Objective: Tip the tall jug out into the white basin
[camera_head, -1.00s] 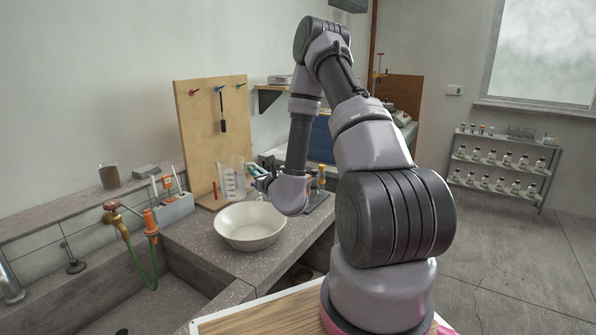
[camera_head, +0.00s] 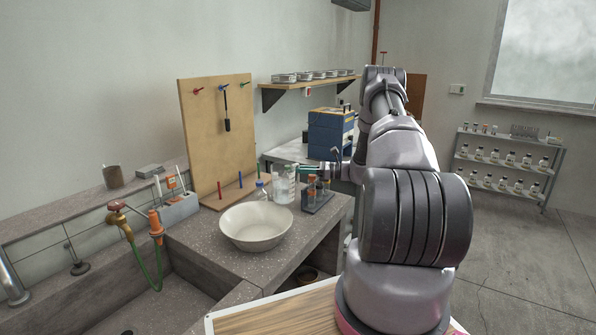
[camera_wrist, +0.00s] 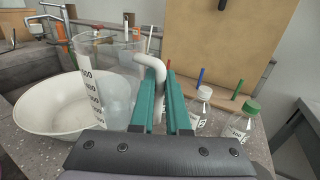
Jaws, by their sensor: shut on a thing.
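The tall jug (camera_wrist: 112,78) is clear, with dark graduation marks and a pale handle. In the head view the jug (camera_head: 284,186) is upright at the right rear of the white basin (camera_head: 234,240), apart from it. My gripper (camera_wrist: 158,84) has its teal fingers shut on the jug's handle; in the head view my gripper (camera_head: 303,169) reaches in from the right. In the wrist view the wide basin (camera_wrist: 35,128) is to the left, partly behind the jug.
A white-capped bottle (camera_wrist: 201,108) and a green-capped bottle (camera_wrist: 241,122) stand close right of my gripper in the wrist view. A rack of small bottles (camera_head: 317,200) is right of the jug. A pegboard (camera_head: 214,140) rises behind. The sink (camera_head: 170,300) lies left of the basin.

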